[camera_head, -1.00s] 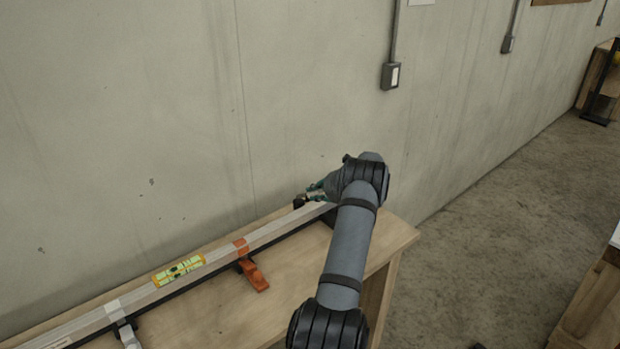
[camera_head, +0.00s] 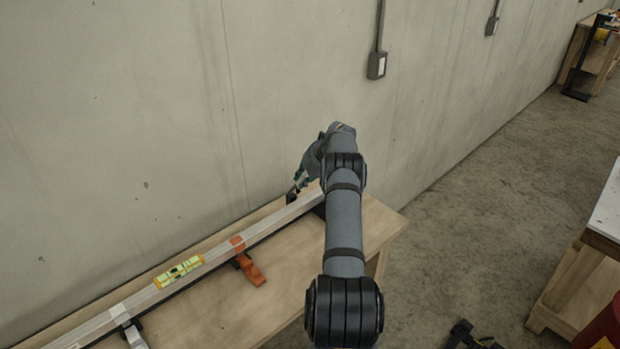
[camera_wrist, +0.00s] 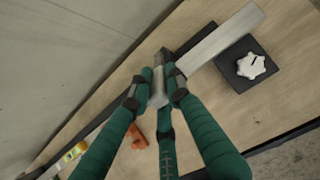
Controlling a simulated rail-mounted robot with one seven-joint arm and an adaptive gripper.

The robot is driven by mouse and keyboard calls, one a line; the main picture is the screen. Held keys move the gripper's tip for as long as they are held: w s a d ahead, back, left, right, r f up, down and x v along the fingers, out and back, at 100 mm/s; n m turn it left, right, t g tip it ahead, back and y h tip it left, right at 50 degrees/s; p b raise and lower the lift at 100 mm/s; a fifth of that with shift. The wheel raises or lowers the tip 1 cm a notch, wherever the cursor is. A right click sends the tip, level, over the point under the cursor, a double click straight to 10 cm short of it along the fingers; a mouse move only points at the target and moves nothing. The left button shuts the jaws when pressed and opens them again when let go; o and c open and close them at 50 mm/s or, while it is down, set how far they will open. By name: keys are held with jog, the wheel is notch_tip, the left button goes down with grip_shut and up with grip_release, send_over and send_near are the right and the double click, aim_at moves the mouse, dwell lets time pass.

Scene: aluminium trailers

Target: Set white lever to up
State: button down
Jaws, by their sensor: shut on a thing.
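A long pale metal bar (camera_head: 205,262) lies along the table, with an orange lever (camera_head: 249,268) hanging off its front side. A white lever (camera_head: 135,336) with a pale band shows at the lower left, partly cut off by the frame and pointing toward the table's front. My gripper (camera_head: 299,182) is at the far right end of the bar, well away from that lever. In the wrist view my gripper's green fingers (camera_wrist: 160,88) are closed around a small pale grey piece at the bar. The fingers hide most of it, so I cannot tell what it is.
A yellow-green level (camera_head: 180,271) lies on the bar. A black block with a white knob (camera_wrist: 252,66) sits beside the bar's end on the wooden table (camera_head: 215,310). A concrete wall (camera_head: 170,110) stands close behind. Open floor (camera_head: 480,220) lies to the right.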

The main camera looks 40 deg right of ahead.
jog(key=shift+w+a+r, duration=0.15)
jog(key=shift+w+r, duration=0.15)
jog(key=c, duration=2)
grip_release()
jog(key=shift+c, duration=0.2)
jog(key=o, duration=0.5)
jog(key=shift+a+f, duration=0.1)
jog(key=shift+c, duration=0.2)
jog(key=shift+s, duration=0.15)
jog(key=shift+s+d, duration=0.1)
jog(key=shift+d, duration=0.1)
jog(key=v, duration=1.1)
jog(key=shift+a+r, duration=0.2)
jog(key=shift+r, duration=0.15)
jog(key=shift+s, duration=0.15)
